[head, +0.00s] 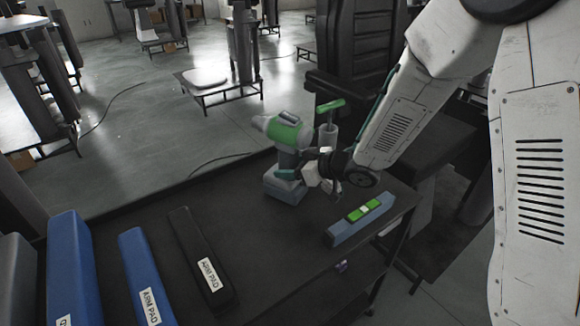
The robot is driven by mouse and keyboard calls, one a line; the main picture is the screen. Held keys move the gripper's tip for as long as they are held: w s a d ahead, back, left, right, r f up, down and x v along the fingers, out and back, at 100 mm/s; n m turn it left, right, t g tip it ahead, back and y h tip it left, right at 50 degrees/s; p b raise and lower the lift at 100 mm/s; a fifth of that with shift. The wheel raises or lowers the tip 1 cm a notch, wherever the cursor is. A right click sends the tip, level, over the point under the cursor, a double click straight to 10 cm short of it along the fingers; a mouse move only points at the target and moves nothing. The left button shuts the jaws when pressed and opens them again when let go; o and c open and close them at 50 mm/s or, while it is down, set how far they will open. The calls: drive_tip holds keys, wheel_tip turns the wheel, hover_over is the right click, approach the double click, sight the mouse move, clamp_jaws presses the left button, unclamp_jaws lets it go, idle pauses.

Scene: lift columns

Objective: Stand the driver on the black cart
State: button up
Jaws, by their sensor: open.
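The driver (287,135) is a green and grey cordless tool with a blue-grey base (284,188). It is upright over the far part of the black cart's top (262,236), and its base appears to rest there. My gripper (306,167) comes in from the right and is open at the driver's handle. Its fingers are small and dark in this view, and part of the handle is hidden by them. I cannot tell whether they touch it.
A blue-grey level-like block with a green top (362,212) lies on the cart's right. Black (200,262) and blue (145,275) arm pads lie at left. A green-topped object (329,108) stands behind my gripper. A black chair (357,55) is beyond. The cart's middle is clear.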

drive_tip(key=v, duration=1.2)
drive_tip(key=shift+d+r, duration=0.15)
drive_tip(key=w+d+r+m+t+h, duration=0.2)
drive_tip(key=d+r+m+t+h, duration=0.15)
drive_tip(key=d+r+h, duration=0.5)
drive_tip(key=s+d+m+g+h, duration=0.2)
drive_tip(key=s+d+m+h, duration=0.2)
drive_tip(key=s+d, duration=0.3)
drive_tip(key=s+r+m+g+y, duration=0.1)
drive_tip(key=s+r+m+g, duration=0.2)
drive_tip(key=s, duration=2)
drive_tip(key=g, duration=0.4)
drive_tip(key=shift+s+a+r+m+g, duration=0.2)
drive_tip(key=shift+s+r+m+g, duration=0.15)
drive_tip(key=shift+y, duration=0.25)
